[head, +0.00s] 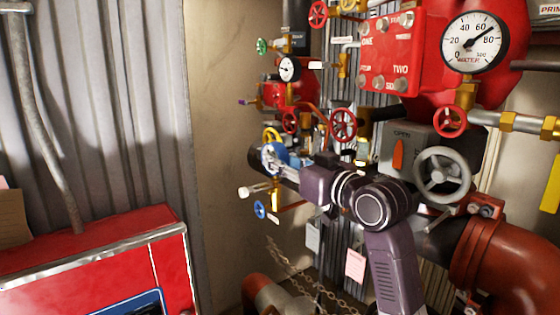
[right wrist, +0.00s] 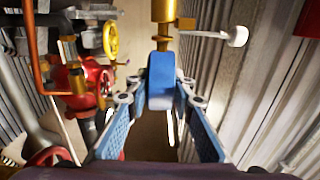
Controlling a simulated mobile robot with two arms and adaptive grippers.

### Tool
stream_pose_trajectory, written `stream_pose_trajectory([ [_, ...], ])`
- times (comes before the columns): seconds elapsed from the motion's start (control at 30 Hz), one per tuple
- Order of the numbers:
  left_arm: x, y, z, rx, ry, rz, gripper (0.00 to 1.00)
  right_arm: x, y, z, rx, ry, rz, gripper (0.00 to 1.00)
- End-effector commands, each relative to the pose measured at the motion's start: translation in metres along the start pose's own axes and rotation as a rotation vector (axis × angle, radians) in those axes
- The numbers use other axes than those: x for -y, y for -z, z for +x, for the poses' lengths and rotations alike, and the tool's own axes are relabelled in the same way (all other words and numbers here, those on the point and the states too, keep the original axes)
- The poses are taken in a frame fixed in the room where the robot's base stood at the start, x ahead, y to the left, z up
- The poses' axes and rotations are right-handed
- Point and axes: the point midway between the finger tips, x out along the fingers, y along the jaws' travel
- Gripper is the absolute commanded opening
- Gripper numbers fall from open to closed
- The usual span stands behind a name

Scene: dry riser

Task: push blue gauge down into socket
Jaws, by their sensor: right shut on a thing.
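The blue gauge (head: 269,158) shows left of centre in the head view, with its pale round face turned to the left. In the right wrist view the blue gauge (right wrist: 161,84) is seen edge-on between the fingers. My right gripper (head: 284,163) is shut on it from the right; it also shows in the right wrist view (right wrist: 161,92). A brass fitting (right wrist: 164,12) lines up with the gauge's stem end, and brass pipework (head: 276,193) shows below the gauge in the head view. I cannot tell how deep the stem sits. My left gripper is not in view.
A yellow handwheel (right wrist: 110,42) and red valve body (right wrist: 82,88) stand close beside the gripper. A small blue handwheel (head: 260,210) is below the gauge. A grey handwheel (head: 443,174) and large water gauge (head: 473,42) are to the right. A red cabinet (head: 85,240) stands lower left.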

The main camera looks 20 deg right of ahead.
Motion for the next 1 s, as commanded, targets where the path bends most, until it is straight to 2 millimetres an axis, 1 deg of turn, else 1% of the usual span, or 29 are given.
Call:
stream_pose_trajectory([
  [1.0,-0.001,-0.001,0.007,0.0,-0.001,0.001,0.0,0.0,-0.012,0.0,-0.001,0.0,0.0,0.0],
])
